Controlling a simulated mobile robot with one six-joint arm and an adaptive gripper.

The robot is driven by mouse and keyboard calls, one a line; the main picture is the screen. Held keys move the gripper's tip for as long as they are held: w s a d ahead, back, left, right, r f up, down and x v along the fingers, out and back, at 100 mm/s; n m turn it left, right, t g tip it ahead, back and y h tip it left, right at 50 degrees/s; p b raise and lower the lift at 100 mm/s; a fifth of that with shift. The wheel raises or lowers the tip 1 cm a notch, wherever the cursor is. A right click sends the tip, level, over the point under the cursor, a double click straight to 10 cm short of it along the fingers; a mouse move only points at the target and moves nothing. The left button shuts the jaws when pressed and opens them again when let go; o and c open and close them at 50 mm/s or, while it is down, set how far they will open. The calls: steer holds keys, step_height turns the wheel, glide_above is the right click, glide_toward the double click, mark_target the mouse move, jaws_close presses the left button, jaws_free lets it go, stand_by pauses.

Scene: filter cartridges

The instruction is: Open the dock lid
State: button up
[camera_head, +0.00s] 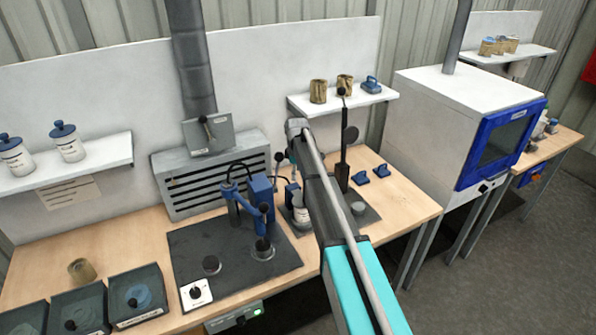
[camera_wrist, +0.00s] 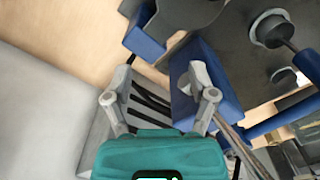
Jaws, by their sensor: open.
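My gripper (camera_wrist: 160,100) is open in the wrist view, with its two grey fingertips apart and nothing held between them. Dark slats of the grey vented box (camera_wrist: 150,105) show beyond and between the fingers. A blue block (camera_wrist: 208,85) is close beside the right finger; I cannot tell whether they touch. In the head view a dark work plate (camera_head: 215,285) carries a blue jointed fixture (camera_head: 260,190) and round pieces with black knobs (camera_head: 263,248). I cannot tell which part is the dock lid. My arm crosses the bench's right part and hides some of it.
The slatted grey box (camera_head: 215,180) stands against the back panel. Open dark trays (camera_head: 137,297) sit at the front left, near a tan cylinder (camera_head: 82,271). Two small blue pieces (camera_head: 382,171) lie on the right. A white cabinet (camera_head: 445,105) stands beyond the bench.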

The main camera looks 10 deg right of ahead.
steer(key=s+d+f+m+b, duration=0.1)
steer(key=s+m, duration=0.5)
steer(key=s, duration=1.2)
steer(key=s+d+f+m+b, duration=0.2)
steer(key=s+m, duration=0.4)
steer(key=s, duration=1.2)
steer(key=shift+s+m, duration=0.3)
steer(key=shift+s, duration=0.05)
steer(key=c, duration=1)
steer(key=shift+d, duration=0.15)
jaws_close()
